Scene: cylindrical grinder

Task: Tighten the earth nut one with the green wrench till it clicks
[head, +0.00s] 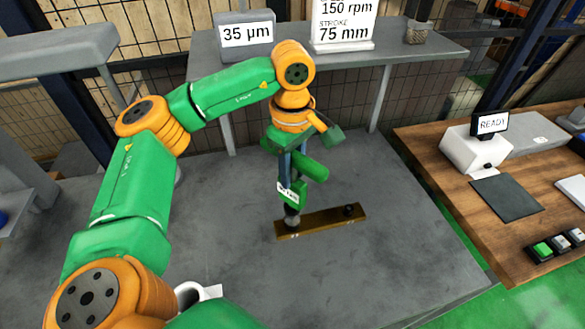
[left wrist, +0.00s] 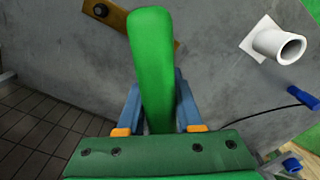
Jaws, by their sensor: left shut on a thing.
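The brass earth bar (head: 325,220) lies on the grey table and carries two dark studs or nuts, one near each end. The green wrench (head: 312,166) is upright, with its lower end over the left nut (head: 292,222); the wrench covers most of that nut, and I cannot tell how far it is seated. A small white label shows on the wrench. My left gripper (head: 290,165) is shut on the wrench. In the left wrist view the green handle (left wrist: 152,60) stands between the blue fingers (left wrist: 157,105), and part of the bar (left wrist: 115,15) shows behind it. My right gripper is out of view.
A white pipe on a square plate (left wrist: 275,42) stands on the table, with a blue plug and cable (left wrist: 302,97) nearby. A grey shelf with signs (head: 425,50) runs along the back. A wooden bench (head: 470,180) with a READY display is at right. The table right of the bar is clear.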

